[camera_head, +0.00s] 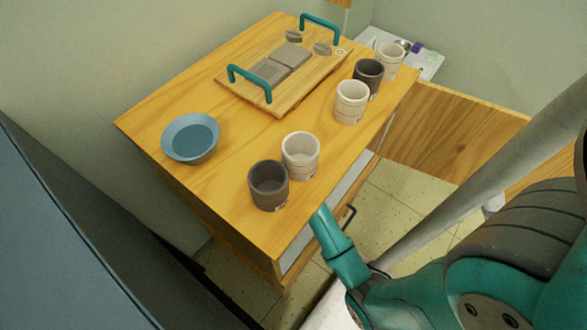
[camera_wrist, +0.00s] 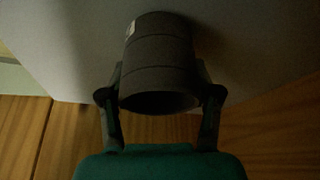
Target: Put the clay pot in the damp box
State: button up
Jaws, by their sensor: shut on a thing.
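In the wrist view my gripper (camera_wrist: 160,82) is shut on a dark clay pot (camera_wrist: 158,62), with one finger on each side. The pot's open mouth faces the camera, and a small pale label shows near its far end. The picture is dim. In the head view my teal arm reaches down past the cabinet's front edge; the gripper and held pot are hidden there. I cannot make out the damp box for certain.
A wooden-topped cabinet (camera_head: 233,208) carries a blue bowl (camera_head: 190,138), a board with teal handles (camera_head: 283,108), and several pots, including a dark one (camera_head: 268,186) and a pale one (camera_head: 300,156) near the front. A grey panel (camera_head: 50,240) fills the lower left.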

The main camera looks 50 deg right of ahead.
jog(key=shift+f, duration=0.2)
jog(key=o, duration=1.3)
jog(key=shift+c, duration=0.2)
jog(key=v, duration=0.4)
jog(key=shift+a+r, duration=0.1)
jog(key=shift+r, duration=0.2)
jog(key=s+a, duration=0.1)
jog(key=a, duration=0.2)
jog(key=s+a, duration=0.2)
jog(key=a, duration=0.2)
jog(key=s+a, duration=0.2)
jog(key=a, duration=0.2)
jog(key=shift+s+r, duration=0.15)
jog(key=shift+r, duration=0.05)
